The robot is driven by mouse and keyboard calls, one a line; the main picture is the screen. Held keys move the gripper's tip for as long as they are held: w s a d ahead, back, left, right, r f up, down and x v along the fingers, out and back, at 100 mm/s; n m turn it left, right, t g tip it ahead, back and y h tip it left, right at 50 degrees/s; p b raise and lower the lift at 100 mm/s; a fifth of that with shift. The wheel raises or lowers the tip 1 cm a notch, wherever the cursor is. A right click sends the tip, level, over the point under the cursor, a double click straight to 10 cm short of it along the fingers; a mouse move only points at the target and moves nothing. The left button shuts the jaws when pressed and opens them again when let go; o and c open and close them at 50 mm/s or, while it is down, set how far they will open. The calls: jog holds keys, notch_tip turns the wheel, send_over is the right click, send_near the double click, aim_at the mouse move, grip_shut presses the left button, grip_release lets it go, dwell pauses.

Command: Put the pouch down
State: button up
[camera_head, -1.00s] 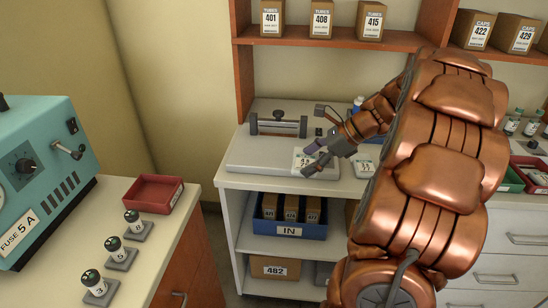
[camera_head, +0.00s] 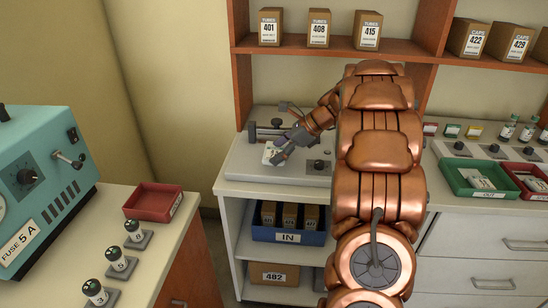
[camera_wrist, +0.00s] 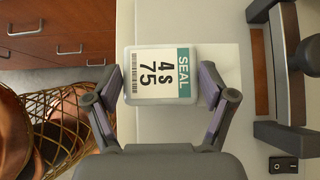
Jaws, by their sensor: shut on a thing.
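The pouch (camera_wrist: 160,75) is a small white packet with a green SEAL band and the print "4s 75". My gripper (camera_wrist: 163,90) is shut on it, one finger at each side edge. In the head view the pouch (camera_head: 270,153) is at my gripper's fingertips, over the left part of the pale sealer bed (camera_head: 245,167). The sealer's dark bar (camera_head: 268,132) stands behind it. In the wrist view the pouch overlaps a white pad (camera_wrist: 232,62) beneath it. I cannot tell whether the pouch touches the bed.
A blue IN bin (camera_head: 288,236) with boxes is on the shelf below. A green OUT tray (camera_head: 480,192) and a red tray (camera_head: 533,184) are at right. A red tray (camera_head: 153,203), numbered vials (camera_head: 116,259) and a teal machine (camera_head: 38,180) are at left.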

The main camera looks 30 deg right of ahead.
jog(key=shift+w, duration=0.65)
jog(key=shift+w+f, duration=0.15)
jog(key=shift+f, duration=1.65)
jog(key=o, duration=1)
jog(key=shift+f, duration=0.15)
